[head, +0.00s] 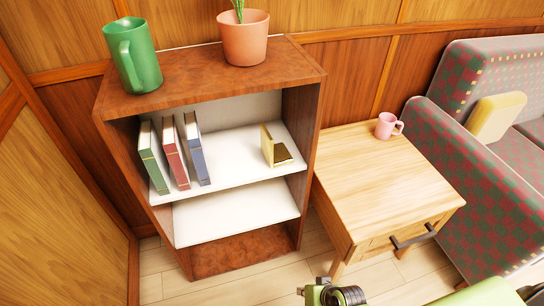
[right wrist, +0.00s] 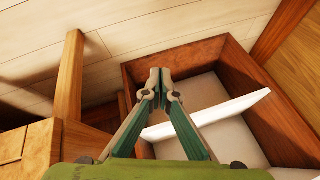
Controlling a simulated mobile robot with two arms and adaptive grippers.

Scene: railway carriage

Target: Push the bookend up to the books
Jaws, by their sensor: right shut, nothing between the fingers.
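A gold L-shaped bookend (head: 274,147) stands on the white upper shelf (head: 232,158) of a brown bookcase, near its right wall. A green book (head: 153,158), a red book (head: 174,153) and a blue-grey book (head: 196,149) stand at the shelf's left, slightly leaning. A clear gap separates the blue-grey book from the bookend. My right gripper (head: 316,291) is at the bottom edge of the head view, low in front of the bookcase and apart from the bookend. In the right wrist view its fingers (right wrist: 160,78) are shut and empty. My left gripper is out of view.
The bookcase (head: 215,72) carries a green mug (head: 133,56) and a potted plant (head: 244,38) on top. A wooden side table (head: 385,185) with a pink mug (head: 388,126) stands close on the right, beside a checkered seat (head: 470,170). The lower shelf (head: 237,211) is empty.

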